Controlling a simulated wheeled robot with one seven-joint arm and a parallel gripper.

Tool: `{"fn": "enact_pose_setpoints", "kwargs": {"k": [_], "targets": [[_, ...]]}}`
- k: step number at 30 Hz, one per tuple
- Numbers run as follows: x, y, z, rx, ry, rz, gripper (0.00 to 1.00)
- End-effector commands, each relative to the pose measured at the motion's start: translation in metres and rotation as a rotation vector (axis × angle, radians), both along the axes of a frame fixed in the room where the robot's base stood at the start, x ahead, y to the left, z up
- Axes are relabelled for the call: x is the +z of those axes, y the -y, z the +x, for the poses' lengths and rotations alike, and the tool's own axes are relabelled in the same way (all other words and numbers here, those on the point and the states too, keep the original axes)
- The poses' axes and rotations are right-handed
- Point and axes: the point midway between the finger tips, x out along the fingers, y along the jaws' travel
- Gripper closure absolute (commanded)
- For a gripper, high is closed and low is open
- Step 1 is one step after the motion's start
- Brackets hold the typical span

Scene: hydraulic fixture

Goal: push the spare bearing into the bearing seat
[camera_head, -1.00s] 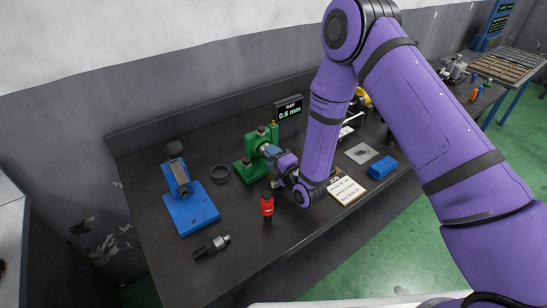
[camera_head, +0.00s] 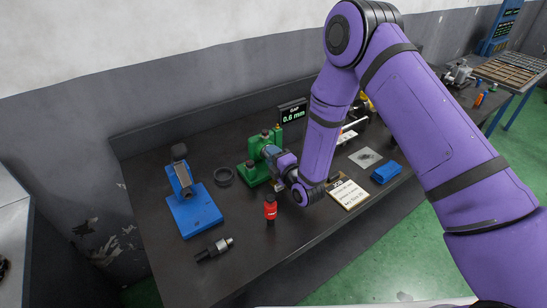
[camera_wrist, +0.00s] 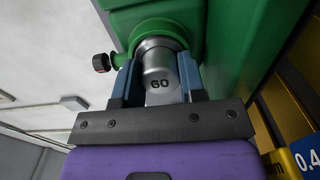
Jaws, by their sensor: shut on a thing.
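A green fixture (camera_head: 254,174) stands on the bench, and its green body (camera_wrist: 232,45) fills the upper right of the wrist view. In the head view my gripper (camera_head: 272,154) is at the fixture's right side, with the contact hidden. A display (camera_head: 293,114) reads GAP 0.6 mm.
A note card (camera_head: 348,194) and a blue block (camera_head: 386,170) lie right.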

Motion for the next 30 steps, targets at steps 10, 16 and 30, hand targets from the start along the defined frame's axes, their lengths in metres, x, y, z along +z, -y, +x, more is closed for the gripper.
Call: {"fn": "enact_pose_setpoints", "kwargs": {"k": [10,16,30], "targets": [[0.0003,-0.0003,0.0003,0.000,0.001,0.001,0.85],[0.0003,-0.0007,0.0009,0.000,0.001,0.001,0.85],[0.0001,-0.0012,0.0020,0.000,0.000,0.000,0.33]]}}
